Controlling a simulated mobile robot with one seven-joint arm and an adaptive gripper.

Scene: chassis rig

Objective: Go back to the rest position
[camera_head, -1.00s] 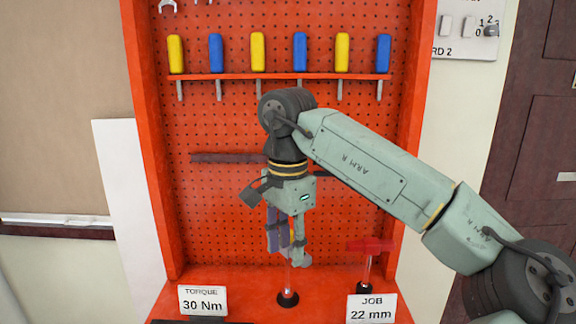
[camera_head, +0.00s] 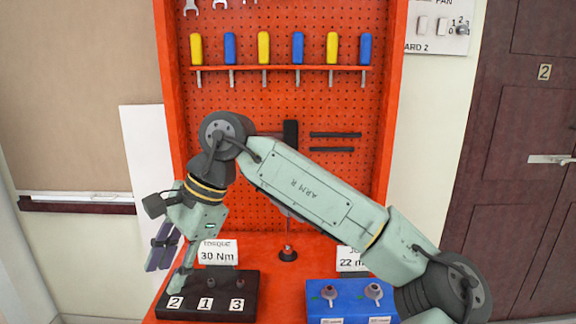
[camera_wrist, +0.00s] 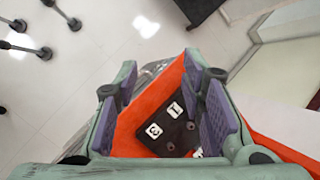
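My gripper (camera_head: 172,262) hangs at the left of the orange bench in the head view, pointing down and slightly left. It is near the black numbered block (camera_head: 240,283), partly in front of its left end. In the wrist view my gripper (camera_wrist: 166,100) has its two purple-padded fingers wide apart with nothing between them. The black block (camera_wrist: 178,137) shows beyond and between the fingers, on the orange surface.
A blue block (camera_head: 325,292) with two round fittings is at the bench's right. The "30 Nm" card (camera_head: 218,254) stands behind the black block; the "22 mm" card (camera_head: 350,260) is partly hidden by my arm. The pegboard (camera_head: 240,100) holds screwdrivers. Open floor (camera_wrist: 60,110) lies left.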

